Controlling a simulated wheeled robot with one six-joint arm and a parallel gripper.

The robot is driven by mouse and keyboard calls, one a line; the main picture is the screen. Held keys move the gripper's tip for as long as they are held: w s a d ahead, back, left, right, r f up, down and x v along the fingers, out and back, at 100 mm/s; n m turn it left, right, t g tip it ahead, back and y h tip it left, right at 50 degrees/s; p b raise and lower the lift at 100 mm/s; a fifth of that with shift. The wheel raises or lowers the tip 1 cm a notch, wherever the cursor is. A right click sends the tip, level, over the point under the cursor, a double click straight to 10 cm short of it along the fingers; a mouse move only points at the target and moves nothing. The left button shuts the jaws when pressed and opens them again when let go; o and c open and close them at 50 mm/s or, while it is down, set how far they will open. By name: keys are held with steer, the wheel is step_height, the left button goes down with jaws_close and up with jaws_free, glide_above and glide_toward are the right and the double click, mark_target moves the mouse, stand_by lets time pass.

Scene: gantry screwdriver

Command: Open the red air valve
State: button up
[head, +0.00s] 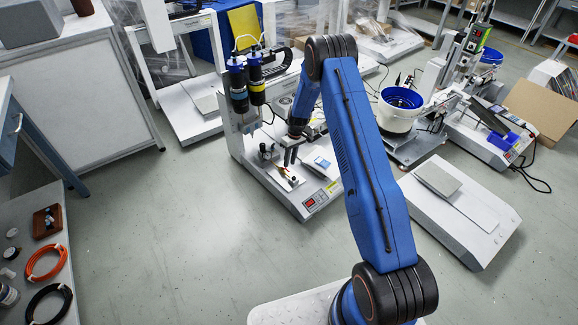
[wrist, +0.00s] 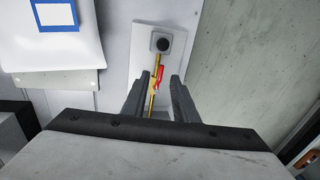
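The red air valve handle (wrist: 159,73) sits on a thin brass pipe (wrist: 152,101) in the wrist view. The pipe runs from a grey block with a round black knob (wrist: 162,44) on a white plate. My gripper (wrist: 159,78) is open, with one dark finger on each side of the handle and pipe. Gaps show between the fingers and the handle; I cannot tell the exact height difference. In the head view my gripper (head: 290,156) points down over the front of the white gantry machine (head: 283,203), and the brass part (head: 282,172) shows just below it.
Two dark cylinders (head: 247,84) stand on the machine behind and left of my gripper. A white device with a blue-framed display (head: 322,163) is close on the right.

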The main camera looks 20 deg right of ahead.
step_height(320, 180, up, 14)
steer(key=w+d, duration=0.1)
steer(key=d, duration=0.1)
steer(key=shift+d, duration=0.25)
steer(key=shift+w+f, duration=0.1)
steer(key=s+a+r+m+t, duration=0.1)
steer(key=s+r, duration=0.6)
steer(key=r, duration=0.4)
steer(key=s+a+r+t+h, duration=0.1)
steer(key=s+r, duration=0.7)
steer(key=r, duration=0.3)
steer(key=s+a+r+m+t, duration=0.1)
steer(key=s+r, duration=0.6)
steer(key=r, duration=0.4)
steer(key=s+r+m+t, duration=0.1)
steer(key=s+r, duration=0.3)
steer(key=s, duration=0.5)
steer(key=s+r, duration=0.3)
steer(key=s, duration=0.6)
steer(key=s+f+m+t+h, duration=0.1)
steer(key=s+m, duration=0.1)
steer(key=s, duration=1.4)
steer(key=shift+s+f+t, duration=0.15)
steer(key=shift+f+t, duration=0.25)
